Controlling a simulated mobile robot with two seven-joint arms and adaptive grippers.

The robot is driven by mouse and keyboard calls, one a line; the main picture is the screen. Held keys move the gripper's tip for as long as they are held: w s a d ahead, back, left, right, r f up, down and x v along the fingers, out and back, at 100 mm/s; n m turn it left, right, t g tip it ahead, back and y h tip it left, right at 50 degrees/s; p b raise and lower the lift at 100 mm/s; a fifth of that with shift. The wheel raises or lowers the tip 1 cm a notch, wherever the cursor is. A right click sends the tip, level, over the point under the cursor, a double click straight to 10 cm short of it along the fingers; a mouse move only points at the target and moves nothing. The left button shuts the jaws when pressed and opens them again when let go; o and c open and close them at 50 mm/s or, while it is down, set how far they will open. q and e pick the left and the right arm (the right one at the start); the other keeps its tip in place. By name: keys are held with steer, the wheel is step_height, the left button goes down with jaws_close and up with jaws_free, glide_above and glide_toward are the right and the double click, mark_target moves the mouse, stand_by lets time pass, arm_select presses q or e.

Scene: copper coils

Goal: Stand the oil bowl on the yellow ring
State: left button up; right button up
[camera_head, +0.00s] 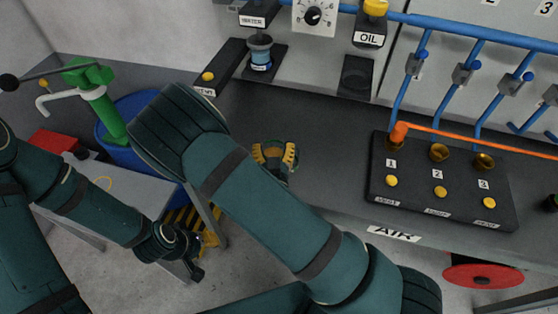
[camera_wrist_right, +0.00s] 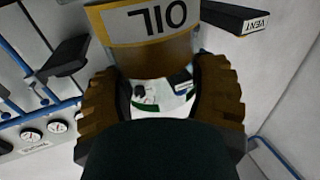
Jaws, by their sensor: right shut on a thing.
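The oil bowl (camera_wrist_right: 150,50), brown-gold with an upside-down OIL label, fills the top of the right wrist view. My right gripper (camera_wrist_right: 165,85) is shut on it, its two ribbed yellow-brown fingers on either side. In the head view the right gripper (camera_head: 274,155) is above the dark bench, and the bowl is hard to make out there.
A green pump (camera_head: 104,110) and blue barrel (camera_head: 135,115) stand behind the side table, with a red box (camera_head: 55,143) at its left. The OIL station (camera_head: 369,38), heater cup (camera_head: 260,50) and numbered button panel (camera_head: 440,190) occupy the bench (camera_head: 320,125).

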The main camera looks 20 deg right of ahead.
step_height(320, 180, down, 3)
steer(key=shift+r, duration=0.15)
steer(key=shift+f+b, duration=0.45)
steer(key=shift+f, duration=1.8)
steer(key=shift+f, duration=0.2)
steer(key=o, duration=1.3)
steer(key=shift+r, duration=0.1)
steer(key=shift+o, duration=0.2)
